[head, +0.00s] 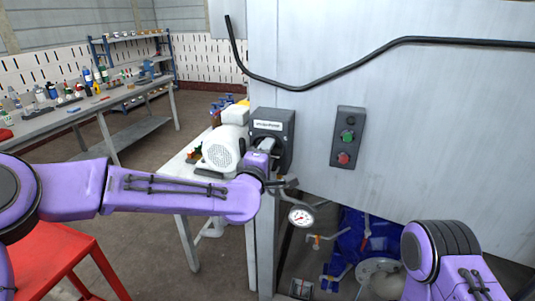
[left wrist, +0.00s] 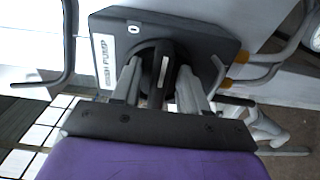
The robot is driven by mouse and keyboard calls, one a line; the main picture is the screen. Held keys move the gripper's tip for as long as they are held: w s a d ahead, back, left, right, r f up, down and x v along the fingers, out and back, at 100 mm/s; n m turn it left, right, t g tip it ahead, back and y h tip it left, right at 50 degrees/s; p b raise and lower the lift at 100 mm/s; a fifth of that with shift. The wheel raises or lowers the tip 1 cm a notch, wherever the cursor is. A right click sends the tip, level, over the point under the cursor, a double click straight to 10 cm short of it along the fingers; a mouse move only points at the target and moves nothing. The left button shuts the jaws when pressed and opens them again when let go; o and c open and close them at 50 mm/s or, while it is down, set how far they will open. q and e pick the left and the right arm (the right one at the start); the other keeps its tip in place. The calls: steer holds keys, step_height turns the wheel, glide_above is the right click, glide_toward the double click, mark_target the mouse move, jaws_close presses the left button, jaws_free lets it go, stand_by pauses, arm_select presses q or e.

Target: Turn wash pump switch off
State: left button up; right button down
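The wash pump switch is a dark grey box (head: 285,125) with a white label, mounted at the left edge of the big grey cabinet. In the left wrist view the box (left wrist: 215,45) fills the top middle, with "PUMP" readable on its label. Its dark knob (left wrist: 162,72) has a small pale mark and stands along the gripper's line. My left gripper (head: 268,146) is at the front of the box. In the left wrist view the gripper (left wrist: 160,85) has one finger on each side of the knob, seemingly with narrow gaps. My right gripper is out of view.
A panel (head: 347,137) with a green and a red button is on the cabinet, right of the switch. A white motor (head: 222,148) stands close left on a table. A pressure gauge (head: 301,216) and pipes sit below. A red stool (head: 55,258) is lower left.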

arm_select(q)
steer(key=shift+s+a, duration=0.1)
steer(key=shift+s, duration=0.25)
steer(key=b+v, duration=0.2)
steer(key=v, duration=0.8)
steer(key=shift+b, duration=0.4)
